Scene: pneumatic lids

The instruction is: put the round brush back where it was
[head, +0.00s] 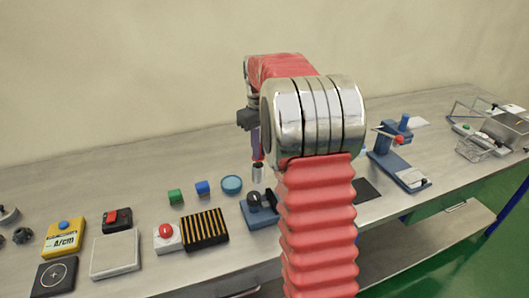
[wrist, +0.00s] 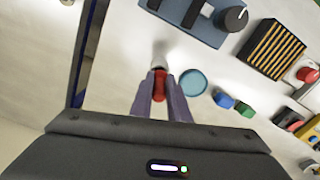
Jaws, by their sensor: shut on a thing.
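My gripper (head: 256,150) points down above the bench, left of my red arm. It is shut on the round brush (head: 258,174), which has a red handle and a pale, blunt lower end. The brush hangs roughly upright, its lower end near the blue disc; I cannot tell whether it touches the bench. In the wrist view the two purple fingers of my gripper (wrist: 160,97) hold the brush's red part (wrist: 159,84), and its pale end points away from me.
A blue round dish (head: 232,184), a blue cube (head: 203,188) and a green cube (head: 175,197) stand left of the brush. A blue box with a black knob (head: 256,201) stands in front. A striped black block (head: 205,229) and a red button box (head: 167,237) stand front left.

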